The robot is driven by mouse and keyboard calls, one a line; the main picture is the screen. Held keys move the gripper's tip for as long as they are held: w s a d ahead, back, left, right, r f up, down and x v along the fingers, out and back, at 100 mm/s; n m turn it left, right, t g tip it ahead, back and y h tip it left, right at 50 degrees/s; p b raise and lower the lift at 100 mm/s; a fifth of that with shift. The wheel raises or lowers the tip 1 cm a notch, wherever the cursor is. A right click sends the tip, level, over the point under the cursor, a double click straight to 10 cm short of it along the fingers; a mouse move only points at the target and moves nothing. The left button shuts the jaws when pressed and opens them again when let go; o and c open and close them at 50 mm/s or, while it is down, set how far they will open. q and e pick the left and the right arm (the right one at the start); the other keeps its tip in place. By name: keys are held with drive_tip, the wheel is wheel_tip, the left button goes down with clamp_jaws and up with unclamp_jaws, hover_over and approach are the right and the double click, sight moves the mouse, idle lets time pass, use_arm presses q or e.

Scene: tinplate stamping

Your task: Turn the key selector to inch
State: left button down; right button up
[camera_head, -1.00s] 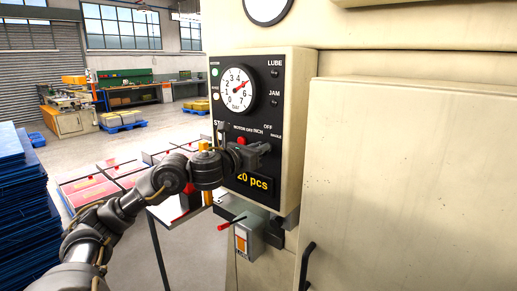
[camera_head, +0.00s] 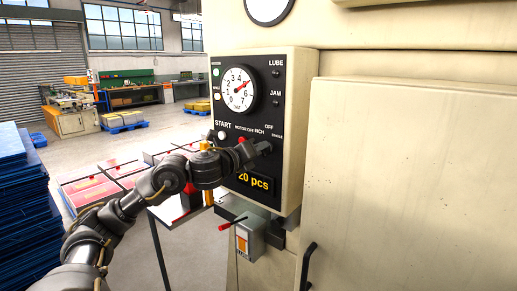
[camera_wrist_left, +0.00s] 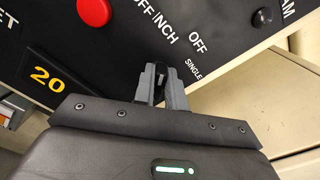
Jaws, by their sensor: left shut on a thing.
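The black control panel (camera_head: 240,80) is on the front of the cream machine cabinet. Its selector labels read OFF, INCH and SINGLE. My left gripper (camera_head: 265,148) reaches the panel just below these labels. In the left wrist view my left gripper (camera_wrist_left: 160,82) is shut on the key selector (camera_wrist_left: 160,75), a small dark part between the fingertips. The fingers cover most of the key, and I cannot tell which label it points to. In the head view the gripper hides it. My right gripper is not in view.
Near the gripper are a red button (camera_wrist_left: 95,10), the yellow count display (camera_head: 254,182) and the pressure gauge (camera_head: 239,87). A grey box (camera_head: 250,240) with a red-tipped lever (camera_head: 224,226) is below the panel. A stack of blue sheets (camera_head: 25,220) stands at the left.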

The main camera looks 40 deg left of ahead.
use_arm(q)
drive_tip(key=shift+a+n, duration=0.1)
drive_tip(key=shift+n, duration=0.6)
drive_tip(key=c, duration=1.4)
unclamp_jaws()
drive_tip(key=shift+c, duration=0.2)
drive_tip(key=s+b, duration=0.8)
drive_tip(key=s, duration=0.3)
drive_tip(key=shift+b, duration=0.35)
